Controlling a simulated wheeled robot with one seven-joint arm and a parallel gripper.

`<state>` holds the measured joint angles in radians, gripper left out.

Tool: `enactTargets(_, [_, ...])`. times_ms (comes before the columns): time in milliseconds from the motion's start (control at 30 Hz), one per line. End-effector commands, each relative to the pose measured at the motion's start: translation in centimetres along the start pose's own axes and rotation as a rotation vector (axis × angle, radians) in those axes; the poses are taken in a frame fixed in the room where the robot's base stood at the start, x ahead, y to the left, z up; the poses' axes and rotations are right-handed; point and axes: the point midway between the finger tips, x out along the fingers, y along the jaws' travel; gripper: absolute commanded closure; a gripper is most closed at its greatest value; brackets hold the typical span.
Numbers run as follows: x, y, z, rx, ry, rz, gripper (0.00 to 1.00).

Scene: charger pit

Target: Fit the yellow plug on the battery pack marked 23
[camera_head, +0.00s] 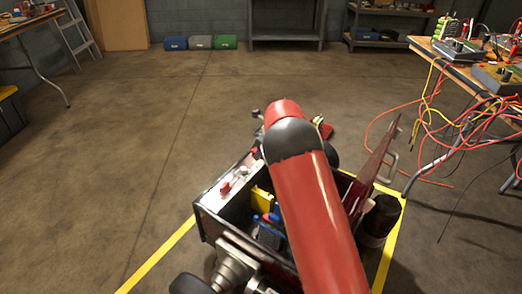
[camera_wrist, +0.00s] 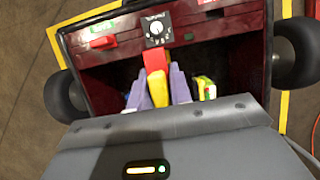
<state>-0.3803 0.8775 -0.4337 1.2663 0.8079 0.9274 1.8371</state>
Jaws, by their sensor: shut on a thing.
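In the wrist view my gripper (camera_wrist: 158,92) reaches into a dark red open box, its pale purple fingers shut on the yellow plug (camera_wrist: 157,88). A red piece (camera_wrist: 153,60) stands just beyond the plug; I cannot tell whether they touch or are joined. A small yellow-green item (camera_wrist: 205,87) is right of the fingers. No number 23 is readable, so I cannot tell which thing is that battery pack. In the head view my red arm hides the gripper and plug; a yellow piece (camera_head: 262,199) and blue pieces (camera_head: 270,232) show inside the box.
The box (camera_head: 208,224) sits on a wheeled cart; its far wall bears a dial (camera_wrist: 156,28) and a red switch (camera_wrist: 103,42). A bench (camera_head: 450,64) with red and yellow cables stands at right. Yellow floor tape (camera_head: 158,257) runs around the cart.

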Motion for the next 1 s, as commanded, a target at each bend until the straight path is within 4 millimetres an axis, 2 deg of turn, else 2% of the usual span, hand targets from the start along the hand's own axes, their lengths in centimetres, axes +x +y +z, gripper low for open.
enactTargets(1000, [7.7, 0.0, -3.2, 0.001, -0.001, 0.000, 1.00])
